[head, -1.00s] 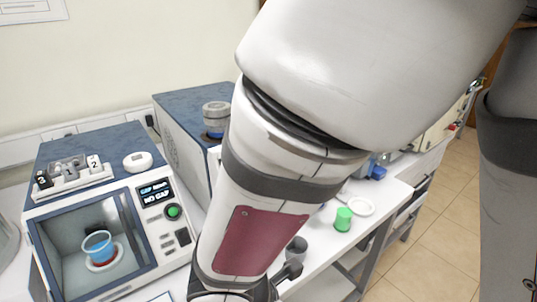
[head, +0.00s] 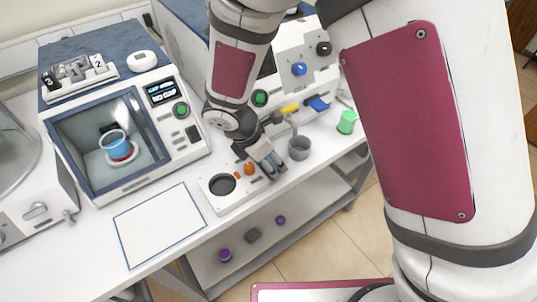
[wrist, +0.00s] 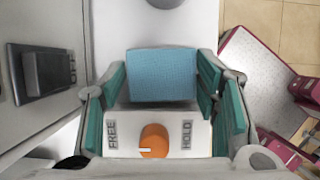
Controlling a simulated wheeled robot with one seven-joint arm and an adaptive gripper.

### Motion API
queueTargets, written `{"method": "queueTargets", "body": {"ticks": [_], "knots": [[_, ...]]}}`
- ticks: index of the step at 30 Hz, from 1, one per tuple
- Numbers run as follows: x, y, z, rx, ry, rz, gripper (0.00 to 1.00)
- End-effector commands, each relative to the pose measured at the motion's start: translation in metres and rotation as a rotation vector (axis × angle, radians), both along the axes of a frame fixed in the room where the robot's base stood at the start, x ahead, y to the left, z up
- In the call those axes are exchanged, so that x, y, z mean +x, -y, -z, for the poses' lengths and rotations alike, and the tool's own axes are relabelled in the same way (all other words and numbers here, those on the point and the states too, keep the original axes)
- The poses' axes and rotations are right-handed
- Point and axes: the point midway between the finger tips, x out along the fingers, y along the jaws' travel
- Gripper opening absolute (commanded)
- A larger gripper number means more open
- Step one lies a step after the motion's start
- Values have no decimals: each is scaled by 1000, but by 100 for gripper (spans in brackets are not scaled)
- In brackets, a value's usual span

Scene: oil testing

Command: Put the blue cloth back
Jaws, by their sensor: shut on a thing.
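The blue cloth (wrist: 160,75) shows in the wrist view as a pale blue textured block between the teal-padded fingers of my gripper (wrist: 163,92). My gripper is shut on it. In the head view my gripper (head: 268,163) is low over the front of the table, beside the orange knob (head: 249,169). The cloth cannot be made out clearly there.
A white unit with a dark round opening (head: 222,185) carries the knob, marked FREE and HOLD. A grey cup (head: 299,150) and a green cup (head: 347,122) stand to the right. A blue-edged white mat (head: 160,225) lies empty. A test chamber (head: 85,160) stands behind.

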Motion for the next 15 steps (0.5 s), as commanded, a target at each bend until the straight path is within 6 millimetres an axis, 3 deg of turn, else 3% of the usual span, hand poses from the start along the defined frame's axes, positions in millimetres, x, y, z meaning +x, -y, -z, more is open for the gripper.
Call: {"method": "queueTargets", "body": {"ticks": [15], "knots": [[1, 0, 13, 1, 1, 1, 30]]}}
